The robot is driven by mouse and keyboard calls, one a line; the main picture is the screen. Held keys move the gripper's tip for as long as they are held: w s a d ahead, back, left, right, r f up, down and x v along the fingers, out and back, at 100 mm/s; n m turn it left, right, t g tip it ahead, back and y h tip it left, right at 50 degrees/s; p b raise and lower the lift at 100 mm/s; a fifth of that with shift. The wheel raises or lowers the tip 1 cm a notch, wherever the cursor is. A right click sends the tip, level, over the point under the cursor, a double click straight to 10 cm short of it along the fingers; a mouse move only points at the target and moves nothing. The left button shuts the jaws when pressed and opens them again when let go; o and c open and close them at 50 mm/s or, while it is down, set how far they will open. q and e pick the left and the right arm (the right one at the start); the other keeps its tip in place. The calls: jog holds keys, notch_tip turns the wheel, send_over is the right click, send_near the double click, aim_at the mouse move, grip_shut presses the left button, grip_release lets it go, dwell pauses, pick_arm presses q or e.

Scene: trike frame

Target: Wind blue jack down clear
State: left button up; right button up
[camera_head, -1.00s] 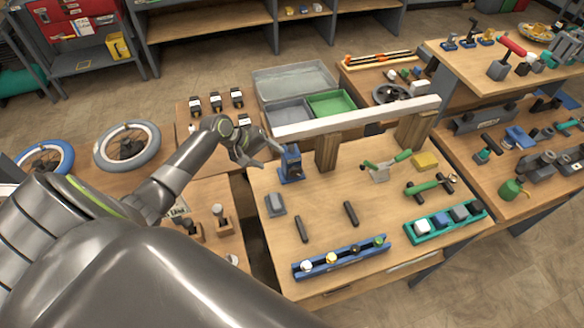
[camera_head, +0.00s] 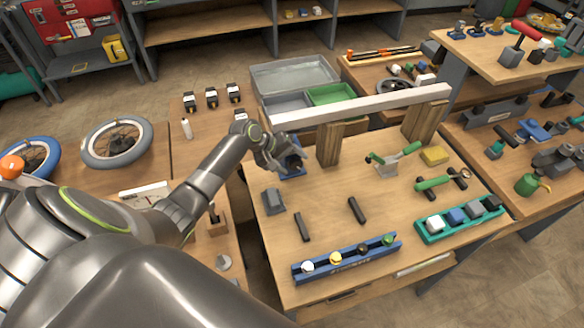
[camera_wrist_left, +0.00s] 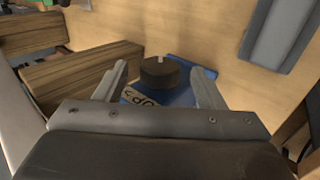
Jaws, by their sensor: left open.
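The blue jack (camera_head: 292,172) stands on the wooden table beside the left post (camera_head: 329,146) under the pale beam (camera_head: 365,110). My left gripper (camera_head: 284,162) is over the jack and hides most of it in the head view. In the left wrist view, the open fingers of my left gripper (camera_wrist_left: 160,72) stand on either side of the jack's dark round knob (camera_wrist_left: 163,73). The blue jack body (camera_wrist_left: 180,97) shows below the knob, with an arrow label reading "UP". I cannot tell whether either finger touches the knob. My right gripper is not in view.
A grey block (camera_head: 273,201) lies in front of the jack. Two dark bars, a blue rack (camera_head: 346,259) and a teal tray (camera_head: 459,219) lie nearer the front edge. Grey and green bins stand behind the beam.

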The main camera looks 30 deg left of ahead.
pick_arm(q)
jog(key=shift+w+d+f, duration=0.15)
jog(key=shift+w+f, duration=0.05)
jog(key=shift+f, duration=0.05)
jog(key=c, duration=1)
jog(key=shift+o, duration=0.2)
jog(key=shift+s+f+t+h+b, duration=0.15)
jog(key=shift+f+t+h+b, duration=0.2)
jog(key=shift+b, duration=0.3)
jog(key=t+b, duration=0.1)
jog(key=h+b, duration=0.1)
jog(key=b, duration=0.1)
jog(key=shift+f+t+h, duration=0.2)
jog(key=shift+t+h, duration=0.05)
jog(key=shift+t, duration=0.1)
jog(key=shift+s+r+t+h+b, duration=0.1)
jog(key=shift+r+t+h+b, duration=0.2)
jog(key=shift+b, duration=0.35)
